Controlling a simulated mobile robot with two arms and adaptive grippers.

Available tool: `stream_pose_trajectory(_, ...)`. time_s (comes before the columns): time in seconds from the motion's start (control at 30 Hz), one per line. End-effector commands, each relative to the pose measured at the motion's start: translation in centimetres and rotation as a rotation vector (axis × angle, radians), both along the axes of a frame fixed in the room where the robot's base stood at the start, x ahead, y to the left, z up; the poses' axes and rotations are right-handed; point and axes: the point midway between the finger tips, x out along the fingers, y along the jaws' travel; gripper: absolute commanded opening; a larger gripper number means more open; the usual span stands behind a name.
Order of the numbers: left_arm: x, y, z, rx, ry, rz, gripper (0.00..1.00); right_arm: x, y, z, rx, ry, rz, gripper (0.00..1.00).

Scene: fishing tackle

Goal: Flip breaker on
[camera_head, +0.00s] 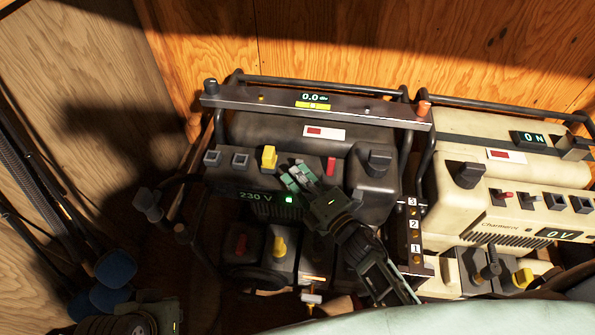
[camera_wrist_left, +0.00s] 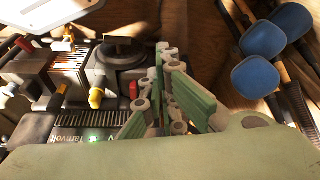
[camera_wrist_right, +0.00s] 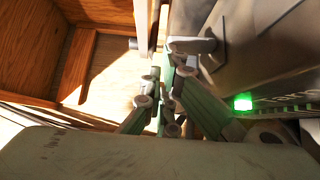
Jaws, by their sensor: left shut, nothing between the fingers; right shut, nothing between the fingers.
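The dark generator (camera_head: 310,135) stands in the middle of the head view, with a "230 V" display and a lit green lamp (camera_head: 289,199). Its front carries a yellow lever (camera_head: 269,157) and a red switch (camera_head: 331,166); I cannot tell which one is the breaker. My right gripper (camera_head: 296,178) is shut and empty in front of the panel, between and below these two. In the right wrist view its fingers (camera_wrist_right: 168,70) are left of the green lamp (camera_wrist_right: 242,103). My left gripper (camera_wrist_left: 168,65) is shut and empty in the left wrist view, beside a red switch (camera_wrist_left: 133,90).
A cream generator (camera_head: 510,205) with a "0 V" display stands close on the right. A lower unit with another yellow lever (camera_head: 280,247) sits below the dark one. Blue-ended rods (camera_head: 115,268) lean at left. Wooden walls (camera_head: 330,40) close the back.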

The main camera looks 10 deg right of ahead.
Motion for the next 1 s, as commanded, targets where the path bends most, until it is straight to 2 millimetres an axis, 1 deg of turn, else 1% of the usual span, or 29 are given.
stream_pose_trajectory(0.03, -0.1, 0.0, 0.7, 0.001, 0.004, 0.0, 0.0, 0.1, 0.0, 0.5, 0.003, 0.009, 0.001, 0.0)
stream_pose_trajectory(0.17, 0.0, 0.0, 1.6, 0.0, 0.002, 0.0, 0.0, 0.3, -0.1, 0.6, 0.013, 0.032, 0.0, 0.0)
stream_pose_trajectory(0.27, 0.1, 0.0, 1.5, 0.0, 0.006, 0.0, 0.0, 0.4, -0.2, 0.7, 0.021, 0.051, 0.0, 0.0)
stream_pose_trajectory(0.3, 0.5, -0.1, 0.1, 0.001, 0.017, -0.001, 0.0, 0.4, -0.2, 0.7, 0.024, 0.057, 0.001, 0.0)
stream_pose_trajectory(0.4, 1.1, -0.2, -2.2, 0.001, 0.027, -0.002, 0.0, 0.5, -0.2, 0.8, 0.031, 0.078, 0.0, 0.0)
stream_pose_trajectory(0.53, 1.4, -0.4, -5.2, 0.001, 0.042, -0.005, 0.0, 0.7, -0.3, 1.0, 0.042, 0.101, 0.0, 0.0)
stream_pose_trajectory(0.8, 1.2, -0.4, -10.8, 0.003, 0.07, -0.01, 0.0, 1.1, -0.4, 1.2, 0.065, 0.157, 0.001, 0.0)
stream_pose_trajectory(0.9, 0.9, -0.4, -12.4, 0.004, 0.076, -0.012, 0.0, 1.2, -0.5, 1.2, 0.072, 0.175, 0.0, 0.0)
stream_pose_trajectory(1.0, 1.0, -0.4, -12.3, 0.003, 0.072, -0.011, 0.0, 1.2, -0.5, 1.0, 0.073, 0.174, 0.0, 0.0)
